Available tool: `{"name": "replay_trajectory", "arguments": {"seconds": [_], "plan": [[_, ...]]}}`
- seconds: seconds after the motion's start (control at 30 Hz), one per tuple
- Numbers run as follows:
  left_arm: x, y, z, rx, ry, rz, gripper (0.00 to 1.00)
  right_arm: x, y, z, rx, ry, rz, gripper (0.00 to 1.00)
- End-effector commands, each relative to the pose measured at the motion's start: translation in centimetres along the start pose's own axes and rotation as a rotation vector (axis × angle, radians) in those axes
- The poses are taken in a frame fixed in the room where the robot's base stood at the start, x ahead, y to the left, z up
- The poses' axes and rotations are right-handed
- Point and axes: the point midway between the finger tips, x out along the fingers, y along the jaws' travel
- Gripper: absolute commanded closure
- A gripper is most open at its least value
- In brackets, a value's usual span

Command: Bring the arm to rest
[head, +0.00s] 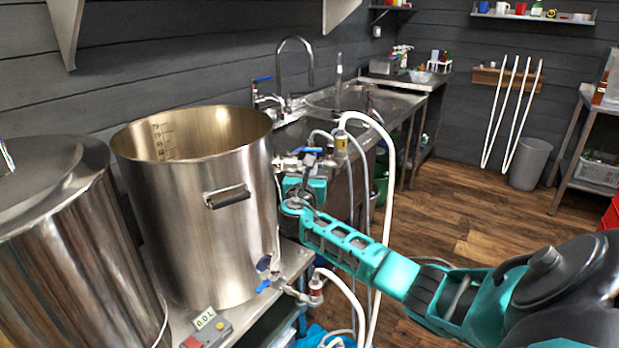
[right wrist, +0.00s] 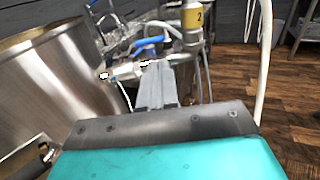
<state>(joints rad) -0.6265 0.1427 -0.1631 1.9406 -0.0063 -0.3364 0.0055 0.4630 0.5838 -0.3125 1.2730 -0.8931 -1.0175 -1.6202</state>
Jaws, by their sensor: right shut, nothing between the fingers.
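My right arm (head: 345,252), teal and black, reaches in from the lower right of the head view towards the valves beside the large open steel kettle (head: 200,220). My right gripper (head: 308,165) is at the blue-handled valve fittings, just right of the kettle. In the right wrist view my right gripper (right wrist: 157,75) points at the fittings; its grey fingers are together and hold nothing. A blue valve handle (right wrist: 150,42) shows just beyond the fingertips there; I cannot tell whether they touch it. My left gripper is not in view.
A lidded steel vessel (head: 60,240) stands at the left. A display reading 0.0 L (head: 206,325) lies by the kettle's foot. White hoses (head: 388,190) loop close to my right arm. A sink (head: 350,100) stands behind. The wooden floor (head: 460,200) to the right is mostly clear.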

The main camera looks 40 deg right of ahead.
Motion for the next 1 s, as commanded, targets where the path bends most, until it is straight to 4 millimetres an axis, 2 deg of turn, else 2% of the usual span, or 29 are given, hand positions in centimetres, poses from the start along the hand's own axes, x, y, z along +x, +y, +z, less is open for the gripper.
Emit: {"name": "replay_trajectory", "arguments": {"seconds": [0.1,0.3,0.63,0.7,0.77,0.87,0.97,1.0], "plan": [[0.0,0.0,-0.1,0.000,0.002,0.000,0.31,-1.7,-0.2,-0.1,0.000,0.001,0.003,1.00],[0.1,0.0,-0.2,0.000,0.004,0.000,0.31,-3.5,-0.4,-0.1,0.000,0.000,0.000,1.00],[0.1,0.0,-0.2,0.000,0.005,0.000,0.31,-3.9,-0.4,-0.1,0.001,0.001,0.000,1.00],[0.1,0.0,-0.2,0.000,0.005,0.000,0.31,-4.2,-0.2,-0.7,0.016,0.014,0.011,1.00],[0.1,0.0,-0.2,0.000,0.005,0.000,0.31,-5.0,0.1,-2.0,0.055,0.047,0.034,1.00],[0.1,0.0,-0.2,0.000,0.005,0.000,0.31,-7.5,1.1,-6.0,0.191,0.159,0.102,1.00],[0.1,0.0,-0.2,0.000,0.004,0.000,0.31,-11.9,2.1,-11.6,0.417,0.345,0.168,1.00],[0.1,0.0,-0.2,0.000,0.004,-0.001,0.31,-14.1,2.5,-13.8,0.527,0.434,0.185,1.00]]}}
